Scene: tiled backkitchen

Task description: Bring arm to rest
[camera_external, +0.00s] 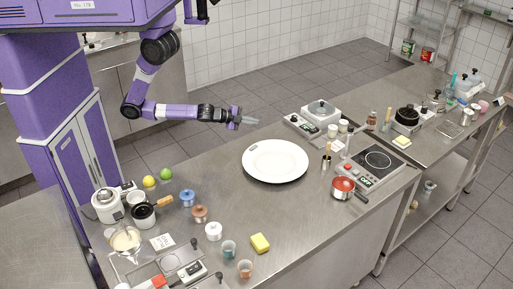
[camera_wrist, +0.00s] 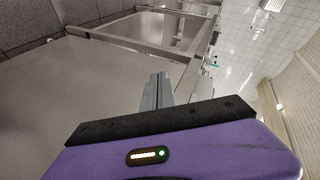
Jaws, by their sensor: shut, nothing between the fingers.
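My arm is purple and black, and it reaches out over the left far side of the steel counter (camera_external: 228,215). My gripper (camera_external: 251,121) is above the counter's far edge, to the left of and beyond the big white plate (camera_external: 275,147). The gripper is shut and empty. In the wrist view its grey fingers (camera_wrist: 155,88) are together, with floor tiles and steel furniture beyond them. The gripper appears to touch nothing.
A red pan (camera_external: 343,187) is by the induction hob (camera_external: 376,162). A lime (camera_external: 166,174), a lemon (camera_external: 149,181) and small lidded pots stand at left. A yellow sponge (camera_external: 260,243) lies near the front.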

